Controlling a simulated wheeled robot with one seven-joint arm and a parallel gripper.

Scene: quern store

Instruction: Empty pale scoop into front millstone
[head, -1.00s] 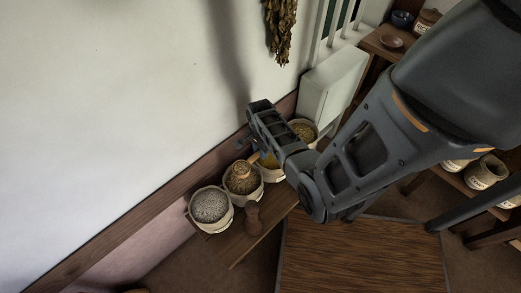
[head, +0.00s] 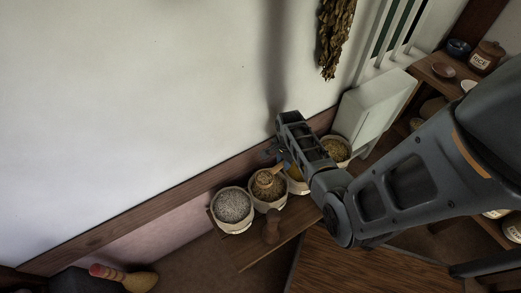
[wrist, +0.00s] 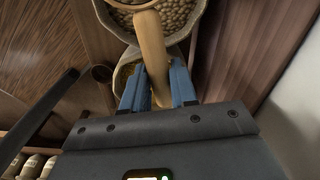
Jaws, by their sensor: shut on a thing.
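The pale scoop (wrist: 152,45) has a light wooden handle that runs up between the blue fingers of my gripper (wrist: 158,88) in the wrist view. My gripper is shut on this handle. The scoop's bowl is at the top edge of that view, over a sack of round tan grains (wrist: 180,14), and is partly cut off. In the head view the scoop (head: 265,180) shows at the middle sack, and my gripper (head: 284,165) is just beyond it, partly hidden by my wrist. I cannot clearly make out a millstone in these frames.
A sack of grey grain (head: 233,205) stands at the left end of a low wooden bench (head: 250,252). A small brown wooden object (head: 271,228) stands in front of the sacks. A pale cabinet (head: 375,105) is behind. A tan, red-handled object (head: 140,281) lies at lower left.

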